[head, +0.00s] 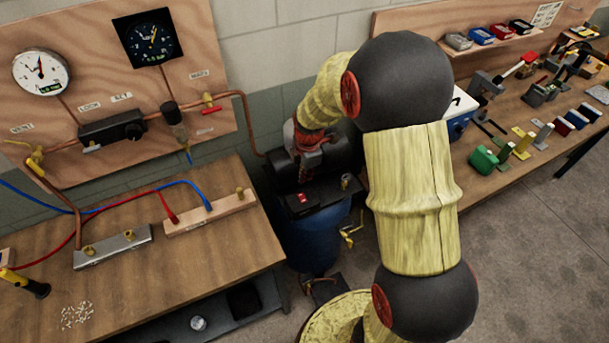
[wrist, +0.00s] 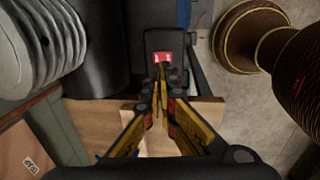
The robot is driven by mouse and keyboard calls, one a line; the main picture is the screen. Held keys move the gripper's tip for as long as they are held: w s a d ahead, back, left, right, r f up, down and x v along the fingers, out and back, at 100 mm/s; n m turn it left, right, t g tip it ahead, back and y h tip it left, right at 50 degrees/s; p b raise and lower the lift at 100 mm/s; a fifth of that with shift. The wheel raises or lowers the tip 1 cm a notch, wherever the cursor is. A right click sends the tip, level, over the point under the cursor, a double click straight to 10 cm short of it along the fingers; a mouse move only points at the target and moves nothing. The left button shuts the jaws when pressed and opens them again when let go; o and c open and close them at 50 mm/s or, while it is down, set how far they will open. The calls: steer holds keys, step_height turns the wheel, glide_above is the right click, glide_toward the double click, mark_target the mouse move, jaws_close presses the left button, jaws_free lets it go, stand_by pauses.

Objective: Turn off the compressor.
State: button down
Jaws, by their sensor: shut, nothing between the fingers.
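The compressor is a blue upright tank (head: 313,240) with a dark motor body and a black platform on top, between the two benches. A small red rocker switch (head: 303,198) sits on a black box at the front of the platform. In the wrist view the red switch (wrist: 163,57) shows just beyond my fingertips. My gripper (wrist: 160,76) is shut and empty, with its yellow and black fingers pointing at the switch. I cannot tell whether the tips touch it, or which way the rocker is set. In the head view the fingers are hard to make out.
A wooden bench (head: 150,270) with manifolds and hoses stands at left, under a gauge panel (head: 90,150). A copper pipe (head: 245,110) runs from the panel toward the compressor. A tool bench (head: 500,125) stands at right. Grey floor (head: 540,240) is open at lower right.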

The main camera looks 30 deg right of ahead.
mark_target(304, 200)
steer(key=f, duration=0.3)
steer(key=w+f, duration=0.1)
steer(key=f, duration=0.6)
steer(key=shift+w+f+b, duration=0.15)
steer(key=shift+f+b, duration=0.05)
steer(key=shift+b, duration=0.15)
steer(key=shift+w+f+b, duration=0.1)
steer(key=shift+f+b, duration=0.25)
steer(key=shift+b, duration=0.05)
steer(key=shift+s+f, duration=0.15)
steer(key=shift+s, duration=0.85)
